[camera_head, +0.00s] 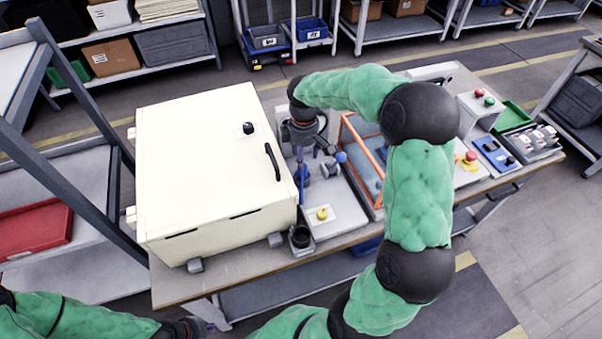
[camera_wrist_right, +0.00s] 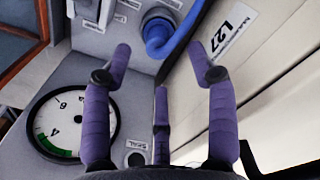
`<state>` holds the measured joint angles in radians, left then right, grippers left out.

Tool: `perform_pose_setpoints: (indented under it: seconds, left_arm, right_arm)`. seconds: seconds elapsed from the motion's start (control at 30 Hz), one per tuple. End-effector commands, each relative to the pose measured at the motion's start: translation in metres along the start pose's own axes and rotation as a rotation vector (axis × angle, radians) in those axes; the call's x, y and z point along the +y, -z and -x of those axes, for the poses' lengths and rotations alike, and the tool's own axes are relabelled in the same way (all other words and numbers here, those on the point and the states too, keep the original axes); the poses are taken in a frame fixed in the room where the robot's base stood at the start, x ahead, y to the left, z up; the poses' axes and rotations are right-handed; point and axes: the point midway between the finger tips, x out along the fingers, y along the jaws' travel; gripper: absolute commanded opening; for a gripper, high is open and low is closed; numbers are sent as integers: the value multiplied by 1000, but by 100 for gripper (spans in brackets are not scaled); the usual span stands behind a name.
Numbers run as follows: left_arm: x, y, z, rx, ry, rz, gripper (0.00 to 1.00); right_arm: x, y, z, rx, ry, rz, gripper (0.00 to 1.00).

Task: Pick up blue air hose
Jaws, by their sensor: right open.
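In the head view the right gripper (camera_head: 303,150) hangs above the hose. My left gripper (camera_head: 200,327) is at the bottom edge, partly cut off.
A large white cabinet (camera_head: 205,165) stands close left of the right gripper. A round gauge (camera_wrist_right: 72,125) lies left of the fingers. An orange-framed box (camera_head: 362,165) stands to the right. Switches and a button panel (camera_head: 492,152) occupy the bench's right end.

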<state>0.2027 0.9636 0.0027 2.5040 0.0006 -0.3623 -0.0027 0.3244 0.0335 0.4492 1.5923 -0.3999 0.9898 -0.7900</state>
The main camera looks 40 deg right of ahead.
Motion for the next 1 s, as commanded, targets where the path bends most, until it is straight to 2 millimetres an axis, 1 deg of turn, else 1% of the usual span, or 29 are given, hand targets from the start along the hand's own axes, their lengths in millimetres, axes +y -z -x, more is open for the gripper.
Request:
perform_pose_setpoints:
  seconds: [0.03, 0.1, 0.27, 0.37, 0.5, 0.6, 0.7, 0.87, 0.9, 0.97, 1.0]
  left_arm:
    - [-2, 0, -4, 0, 0, 0, 0]
    - [-2, 0, -6, 0, 0, 0, 0]
    - [-3, 1, -8, 1, 0, 0, 0]
    - [-5, 1, -13, 1, 0, 0, 0]
    - [-8, 1, -22, 1, 0, 0, 0]
    - [-9, 2, -26, 1, 0, 0, 0]
    - [-9, 2, -26, 1, 0, 0, 0]
    - [-9, 2, -26, 1, 0, 0, 0]
    - [-9, 2, -26, 1, 0, 0, 0]
    - [-9, 2, -26, 1, 0, 0, 0]
    - [-9, 2, -26, 1, 0, 0, 0]
  right_arm:
    - [0, 0, -10, -2, 2, 0, 58]
    - [0, 0, -17, -1, 1, 0, 58]
    - [1, 1, -25, 0, 0, 0, 58]
    - [2, 2, -36, -1, 1, 0, 58]
    - [5, 4, -57, 0, 1, -1, 58]
    - [5, 3, -68, 0, 1, -1, 58]
    - [5, 4, -73, 1, 0, -1, 58]
    - [5, 4, -71, 1, 0, -1, 58]
    - [5, 4, -71, 1, 0, -1, 53]
    - [5, 4, -71, 1, 0, 0, 36]
    - [5, 4, -71, 1, 0, 0, 24]
